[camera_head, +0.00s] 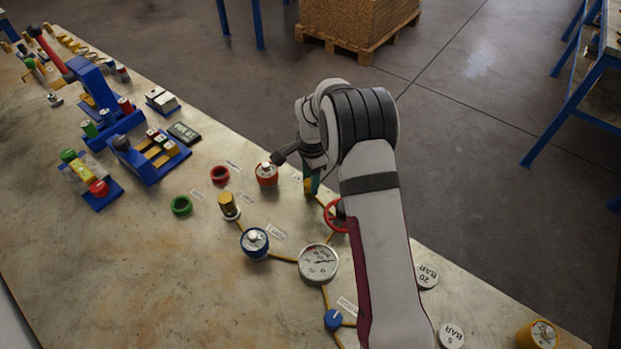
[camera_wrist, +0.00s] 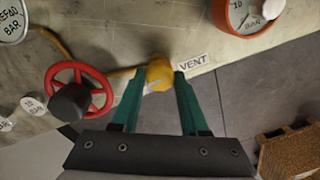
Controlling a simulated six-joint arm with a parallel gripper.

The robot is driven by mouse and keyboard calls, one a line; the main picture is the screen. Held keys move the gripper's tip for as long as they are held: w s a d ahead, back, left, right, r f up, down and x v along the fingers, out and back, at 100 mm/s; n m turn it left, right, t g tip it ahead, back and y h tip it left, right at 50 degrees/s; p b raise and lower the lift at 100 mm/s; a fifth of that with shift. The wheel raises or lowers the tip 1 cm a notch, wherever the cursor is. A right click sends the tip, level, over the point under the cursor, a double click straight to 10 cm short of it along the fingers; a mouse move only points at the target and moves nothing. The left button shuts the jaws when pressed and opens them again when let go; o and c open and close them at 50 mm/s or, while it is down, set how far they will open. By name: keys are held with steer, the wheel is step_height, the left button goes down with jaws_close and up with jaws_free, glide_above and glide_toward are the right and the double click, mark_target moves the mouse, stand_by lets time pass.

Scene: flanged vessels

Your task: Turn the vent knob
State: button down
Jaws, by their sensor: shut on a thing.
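The vent knob (camera_wrist: 160,75) is yellow and sits beside a white label (camera_wrist: 193,61) reading VENT in the wrist view. My gripper (camera_wrist: 162,78) has its two green fingers on either side of the knob and is shut on it. In the head view my gripper (camera_head: 311,185) reaches down to the table near its far edge, and the yellow knob (camera_head: 308,187) shows only in part beside the fingers. The knob's underside is hidden.
A red handwheel (camera_wrist: 80,90) with a dark hub stands close to the knob. A red-rimmed gauge (camera_wrist: 250,20) is on the other side. In the head view, a blue vessel (camera_head: 254,244) and a white gauge (camera_head: 318,263) stand nearer. The table edge is close.

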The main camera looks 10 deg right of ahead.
steer(key=shift+c, duration=2.1)
jaws_free()
step_height(320, 180, up, 16)
steer(key=shift+s, duration=0.4)
steer(key=shift+d+f, duration=0.1)
